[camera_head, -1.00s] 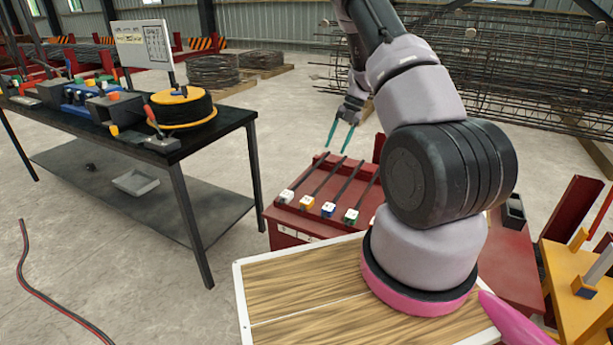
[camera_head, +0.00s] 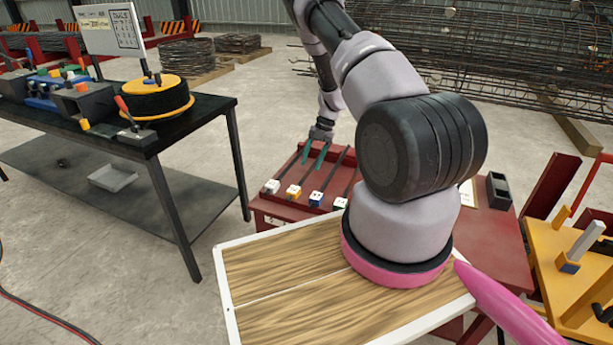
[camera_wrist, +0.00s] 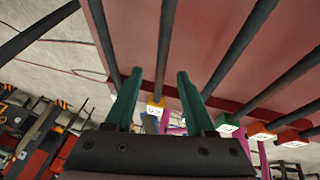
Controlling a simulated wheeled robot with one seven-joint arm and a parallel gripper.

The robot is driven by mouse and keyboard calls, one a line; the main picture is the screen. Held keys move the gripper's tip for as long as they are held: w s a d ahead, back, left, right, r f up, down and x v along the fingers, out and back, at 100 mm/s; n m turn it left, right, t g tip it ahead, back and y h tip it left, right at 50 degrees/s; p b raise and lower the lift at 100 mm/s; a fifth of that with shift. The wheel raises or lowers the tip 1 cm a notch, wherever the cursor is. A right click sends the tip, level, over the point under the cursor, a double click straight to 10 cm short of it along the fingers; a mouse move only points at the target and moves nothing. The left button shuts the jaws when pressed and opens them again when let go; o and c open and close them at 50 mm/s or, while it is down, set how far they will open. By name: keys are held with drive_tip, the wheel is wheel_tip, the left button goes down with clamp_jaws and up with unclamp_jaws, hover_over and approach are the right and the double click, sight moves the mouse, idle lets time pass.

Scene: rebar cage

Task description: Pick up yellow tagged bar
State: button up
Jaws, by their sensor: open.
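The yellow tagged bar (camera_head: 302,174) is a thin dark bar lying on a red rack (camera_head: 262,207), with its yellow and white tag at the near end. In the wrist view, a bar (camera_wrist: 165,50) with a yellow tag (camera_wrist: 154,106) at its end runs between my fingers. My gripper (camera_head: 314,153) has teal fingers, pointing down at the far part of the bars. It is open, also in the wrist view (camera_wrist: 158,95), with one finger on each side of that bar. I cannot tell whether the fingers touch it.
Similar bars lie on both sides, with a white tag (camera_head: 271,186) to the left, and blue (camera_head: 315,198) and green (camera_head: 341,203) tags to the right. A black table (camera_head: 215,118) with tools stands left. A yellow fixture (camera_head: 570,265) stands right.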

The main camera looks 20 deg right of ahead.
drive_tip(key=shift+x, duration=1.4)
clamp_jaws()
